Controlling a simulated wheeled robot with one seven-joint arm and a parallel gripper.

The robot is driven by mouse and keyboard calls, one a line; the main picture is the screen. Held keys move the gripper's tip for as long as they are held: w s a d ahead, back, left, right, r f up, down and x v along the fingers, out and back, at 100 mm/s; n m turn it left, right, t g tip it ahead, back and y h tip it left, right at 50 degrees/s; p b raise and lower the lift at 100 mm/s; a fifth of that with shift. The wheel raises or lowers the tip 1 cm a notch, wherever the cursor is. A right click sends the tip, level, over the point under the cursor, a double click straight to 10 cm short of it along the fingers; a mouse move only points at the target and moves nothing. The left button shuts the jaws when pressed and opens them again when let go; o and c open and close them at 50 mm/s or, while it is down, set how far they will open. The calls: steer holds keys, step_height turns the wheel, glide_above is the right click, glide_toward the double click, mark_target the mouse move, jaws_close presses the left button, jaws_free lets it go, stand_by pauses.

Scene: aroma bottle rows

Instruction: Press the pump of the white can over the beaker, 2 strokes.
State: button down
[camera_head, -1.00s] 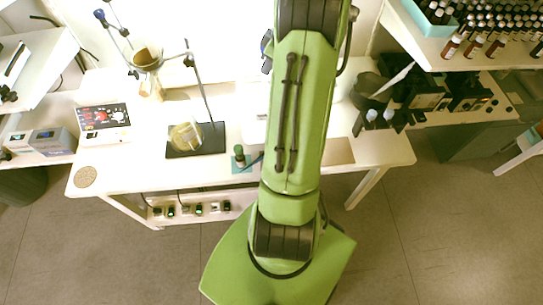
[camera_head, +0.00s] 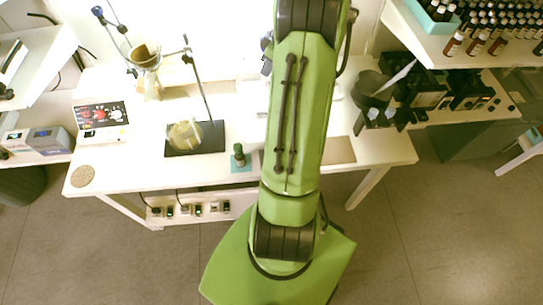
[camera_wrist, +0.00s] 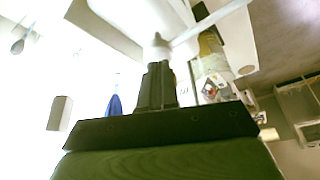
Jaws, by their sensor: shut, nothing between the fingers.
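In the wrist view my gripper (camera_wrist: 158,66) is shut and empty, its dark fingers together. A white pump head (camera_wrist: 158,44) with a long thin spout lies just beyond the fingertips; I cannot tell if they touch. The pale shape of the white can (camera_wrist: 158,14) behind it is washed out. In the head view my green arm hides the gripper, and I cannot make out the can there. A clear glass vessel (camera_head: 185,133) with yellowish contents, possibly the beaker, stands on a black stand plate (camera_head: 208,144) to the left of my arm.
A white table (camera_head: 135,172) carries a small green bottle (camera_head: 239,153) on a teal mat, a glass funnel (camera_head: 145,57) on a stand and a control box (camera_head: 101,115). Dark instruments (camera_head: 425,95) stand at the right. Shelved bottles (camera_head: 478,42) are at upper right.

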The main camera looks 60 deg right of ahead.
steer(key=shift+f+b, duration=0.4)
steer(key=shift+f, duration=0.2)
steer(key=shift+r, duration=0.1)
steer(key=shift+r+p, duration=1.2)
steer(key=shift+r, duration=0.15)
steer(key=shift+f, duration=0.15)
steer(key=shift+f+b, duration=1.15)
steer(key=shift+f, duration=0.05)
steer(key=shift+r+p, duration=1.1)
steer(key=shift+r, duration=0.25)
